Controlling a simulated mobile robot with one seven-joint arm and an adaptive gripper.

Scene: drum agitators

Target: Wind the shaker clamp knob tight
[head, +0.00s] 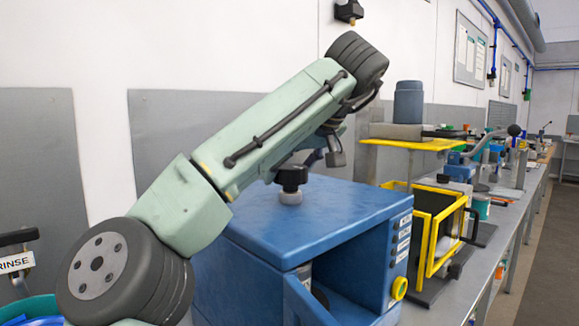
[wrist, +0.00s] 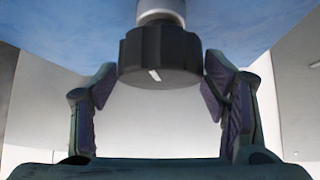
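The shaker (head: 330,215) is a blue box on the bench with a black clamp knob (head: 291,176) on a pale collar on its top. The knob also fills the upper middle of the wrist view (wrist: 158,55), with a pale mark on its face. My gripper (wrist: 159,74) is open. Its two fingers stand on either side of the knob, with tips near its rim; I cannot tell whether either touches it. In the head view my arm reaches over the shaker and largely hides the gripper.
A yellow-framed unit (head: 437,235) stands right of the shaker. A yellow knob (head: 399,287) sticks out of the shaker's front. A teal tub (head: 30,308) is at lower left.

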